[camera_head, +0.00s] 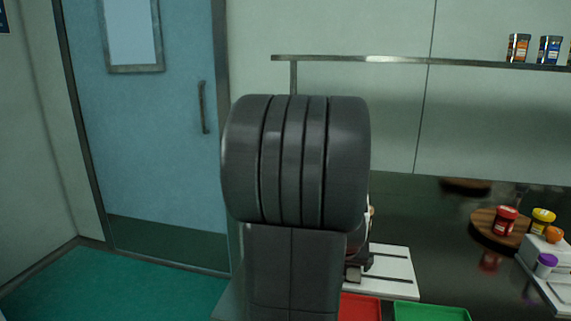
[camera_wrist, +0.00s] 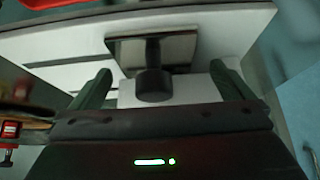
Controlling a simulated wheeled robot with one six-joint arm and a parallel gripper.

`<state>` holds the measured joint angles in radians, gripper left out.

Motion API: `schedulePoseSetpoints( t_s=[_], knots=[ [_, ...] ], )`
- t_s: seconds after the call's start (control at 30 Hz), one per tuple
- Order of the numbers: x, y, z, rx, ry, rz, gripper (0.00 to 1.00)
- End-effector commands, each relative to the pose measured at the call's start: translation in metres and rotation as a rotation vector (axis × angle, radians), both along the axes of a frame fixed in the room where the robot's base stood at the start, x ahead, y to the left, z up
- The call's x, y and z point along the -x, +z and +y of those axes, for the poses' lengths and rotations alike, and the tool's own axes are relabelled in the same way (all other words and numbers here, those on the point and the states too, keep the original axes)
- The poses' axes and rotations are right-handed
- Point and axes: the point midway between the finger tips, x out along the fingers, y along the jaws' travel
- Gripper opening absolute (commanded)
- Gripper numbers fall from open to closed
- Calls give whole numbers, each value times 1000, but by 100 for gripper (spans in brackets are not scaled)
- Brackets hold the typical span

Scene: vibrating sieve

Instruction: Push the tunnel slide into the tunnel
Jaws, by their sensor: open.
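In the wrist view, a dark round knob (camera_wrist: 153,86) on a short stem stands out from a shiny metal plate (camera_wrist: 185,48) set against a white body (camera_wrist: 235,30). This looks like the tunnel slide with its handle, but I cannot tell how far it sits in the tunnel. My gripper (camera_wrist: 163,80) is open, with one dark green finger on each side of the knob. The knob lies between the fingers with a gap on both sides. In the head view, a white base (camera_head: 395,268) with dark parts shows behind my arm, which hides the rest and my gripper.
A red tray (camera_head: 361,307) and a green tray (camera_head: 430,312) lie at the front of the dark counter (camera_head: 430,220). A round wooden board (camera_head: 487,224) with jars stands at the right, beside a white rack (camera_head: 545,283). A shelf (camera_head: 400,61) runs above.

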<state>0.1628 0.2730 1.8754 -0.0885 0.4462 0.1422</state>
Motion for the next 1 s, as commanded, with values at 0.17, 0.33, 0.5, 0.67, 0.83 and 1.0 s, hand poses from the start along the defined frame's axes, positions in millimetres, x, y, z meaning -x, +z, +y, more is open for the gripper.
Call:
schedulePoseSetpoints(
  t_s=[0.17,0.33,0.5,0.67,0.83,1.0],
  knots=[
    [4,10,1,0,0,-1,100],
    [13,25,3,0,0,-2,100],
    [21,40,5,0,0,-1,100],
    [30,53,7,1,1,0,100],
    [38,68,9,1,1,-1,100],
    [44,77,11,0,0,-1,100]
  ],
)
